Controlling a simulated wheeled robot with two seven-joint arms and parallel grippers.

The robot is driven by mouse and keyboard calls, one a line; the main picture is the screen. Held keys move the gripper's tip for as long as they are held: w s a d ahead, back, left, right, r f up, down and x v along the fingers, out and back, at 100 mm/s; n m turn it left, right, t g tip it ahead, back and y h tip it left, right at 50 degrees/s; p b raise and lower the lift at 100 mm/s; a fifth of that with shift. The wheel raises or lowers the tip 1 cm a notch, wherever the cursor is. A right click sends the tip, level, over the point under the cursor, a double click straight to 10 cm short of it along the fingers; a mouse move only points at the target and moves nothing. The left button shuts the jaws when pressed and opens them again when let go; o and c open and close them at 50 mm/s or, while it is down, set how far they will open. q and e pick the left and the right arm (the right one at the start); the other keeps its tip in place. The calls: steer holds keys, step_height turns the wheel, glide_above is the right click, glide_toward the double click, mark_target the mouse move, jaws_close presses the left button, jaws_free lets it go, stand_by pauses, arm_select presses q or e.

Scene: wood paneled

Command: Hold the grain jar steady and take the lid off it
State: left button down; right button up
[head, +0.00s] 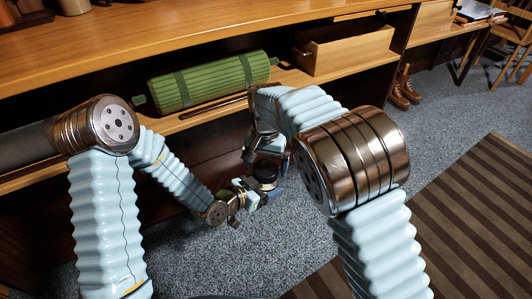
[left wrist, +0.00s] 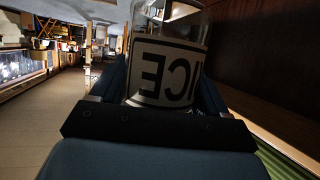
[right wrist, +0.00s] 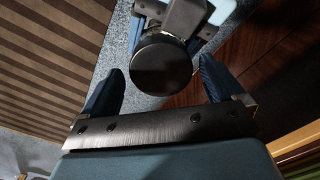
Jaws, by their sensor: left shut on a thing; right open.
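The grain jar (left wrist: 168,70) is clear glass with a pale label, and part of its dark lettering, "ICE", shows upside down. My left gripper (left wrist: 160,88) is shut on the jar, a blue finger on each side. The jar's round dark lid (right wrist: 160,65) faces the right wrist camera. My right gripper (right wrist: 161,75) is open, its blue fingers on either side of the lid with gaps visible. In the head view the lid (head: 265,170) and left gripper (head: 243,194) show small and low in front of the shelf; the right gripper is partly hidden by its arm.
A wooden shelf unit (head: 190,50) runs behind my arms. On its lower shelf lie a green rolled mat (head: 210,82) and a wooden box (head: 345,48). Brown boots (head: 405,88) stand on the grey carpet. A striped rug (head: 460,215) lies at the right.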

steer(key=shift+f, duration=0.75)
steer(key=c, duration=1.1)
steer(key=shift+d+n, duration=0.1)
steer(key=shift+n, duration=1.1)
steer(key=o, duration=1.2)
